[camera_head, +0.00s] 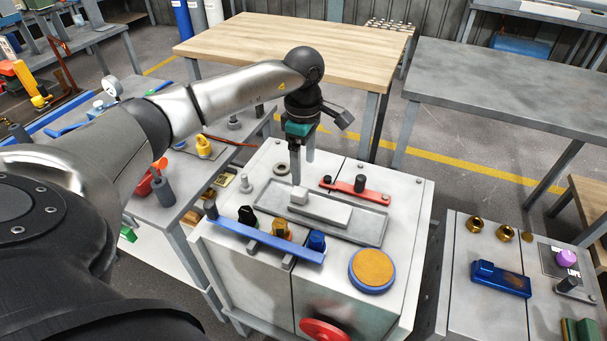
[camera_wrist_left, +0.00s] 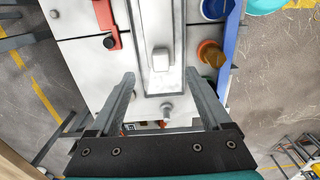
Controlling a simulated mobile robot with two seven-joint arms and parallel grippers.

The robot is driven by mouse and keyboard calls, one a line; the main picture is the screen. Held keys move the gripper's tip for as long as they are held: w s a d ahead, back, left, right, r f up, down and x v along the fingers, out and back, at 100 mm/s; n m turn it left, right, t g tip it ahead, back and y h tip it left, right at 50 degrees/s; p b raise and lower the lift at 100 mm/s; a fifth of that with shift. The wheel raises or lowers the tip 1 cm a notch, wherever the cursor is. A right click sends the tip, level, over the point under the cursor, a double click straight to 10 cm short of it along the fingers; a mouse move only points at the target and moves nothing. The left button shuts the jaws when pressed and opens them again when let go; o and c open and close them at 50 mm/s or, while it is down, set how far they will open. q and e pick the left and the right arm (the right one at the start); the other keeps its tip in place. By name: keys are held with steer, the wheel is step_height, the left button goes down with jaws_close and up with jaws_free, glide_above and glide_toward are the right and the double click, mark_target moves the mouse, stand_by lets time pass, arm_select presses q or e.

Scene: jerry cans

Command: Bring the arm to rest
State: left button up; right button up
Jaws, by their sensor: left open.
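My left arm comes in from the left in the head view and reaches over a grey cabinet top (camera_head: 410,215). My left gripper (camera_head: 302,172) points down above the far left part of this top, close to a white block with a raised end (camera_head: 320,210) in a shallow tray (camera_head: 372,232). In the left wrist view the gripper (camera_wrist_left: 165,90) is open, with nothing between its fingers. The white block's raised end (camera_wrist_left: 161,60) lies just beyond the fingertips. Whether the fingers touch anything is hard to tell. My right gripper is not in view.
Around the tray are a red bar (camera_head: 358,189), a blue bar (camera_head: 265,238) with black, orange and blue knobs, and a round blue-rimmed disc (camera_head: 372,270). A wooden table (camera_head: 290,45) and a grey table (camera_head: 500,85) stand behind. A cluttered bench (camera_head: 185,190) is at left.

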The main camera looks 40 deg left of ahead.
arm_select(q)
steer(key=shift+r, duration=0.55)
